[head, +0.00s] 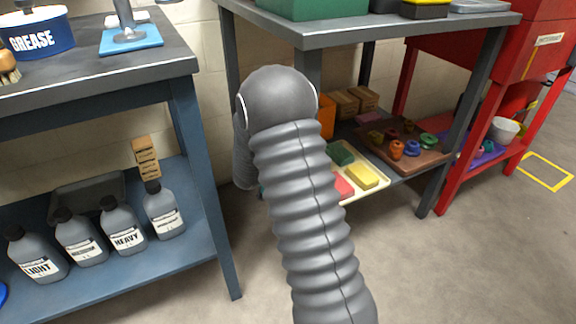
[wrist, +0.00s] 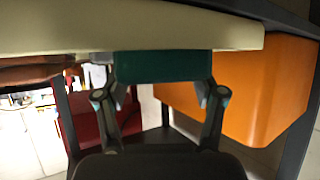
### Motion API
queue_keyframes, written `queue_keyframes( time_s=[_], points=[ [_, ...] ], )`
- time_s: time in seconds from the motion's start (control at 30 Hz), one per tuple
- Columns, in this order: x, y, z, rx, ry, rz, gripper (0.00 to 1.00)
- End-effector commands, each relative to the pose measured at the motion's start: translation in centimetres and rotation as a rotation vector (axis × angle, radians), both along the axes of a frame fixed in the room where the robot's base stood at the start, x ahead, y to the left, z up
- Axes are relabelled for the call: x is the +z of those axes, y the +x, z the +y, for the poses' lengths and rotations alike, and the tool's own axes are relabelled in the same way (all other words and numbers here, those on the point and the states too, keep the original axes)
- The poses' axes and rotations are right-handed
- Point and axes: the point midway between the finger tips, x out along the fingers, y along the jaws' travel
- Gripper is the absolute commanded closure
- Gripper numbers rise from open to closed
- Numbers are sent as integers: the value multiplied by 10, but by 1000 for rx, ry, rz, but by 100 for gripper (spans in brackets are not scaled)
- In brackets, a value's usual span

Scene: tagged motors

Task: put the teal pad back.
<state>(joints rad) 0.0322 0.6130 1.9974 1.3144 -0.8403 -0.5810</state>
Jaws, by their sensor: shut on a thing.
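A teal pad (wrist: 162,66) sits between the two fingertips of my gripper (wrist: 162,88), which is shut on it. In the wrist view the pad lies right against the edge of a cream tray (wrist: 60,34); I cannot tell whether they touch. In the head view the cream tray (head: 380,189) is on the lower shelf of the grey bench. A dark green pad (head: 340,153), a red pad (head: 343,187) and a yellow pad (head: 362,176) lie in it. My arm hides my gripper and part of the tray there.
An orange bin (head: 326,116) stands behind the tray and shows large at right in the wrist view (wrist: 250,85). A brown board (head: 425,157) with several small coloured parts is right of the tray. Grey bench legs (head: 460,135) and a blue bench (head: 205,180) flank the space.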

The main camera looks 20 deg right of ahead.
Motion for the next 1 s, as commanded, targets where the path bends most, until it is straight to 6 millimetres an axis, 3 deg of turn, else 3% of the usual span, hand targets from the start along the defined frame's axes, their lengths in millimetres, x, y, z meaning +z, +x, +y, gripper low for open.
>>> queue_keyframes(
  time_s=[0.73,0.77,0.8,0.87,1.0],
  points=[
    [-12,0,0,-1,0,0,66],
    [-12,0,0,-1,0,0,26],
    [-11,0,0,-1,0,0,16],
    [-11,0,0,-1,0,0,2],
    [-11,0,0,0,0,0,2]
  ],
)
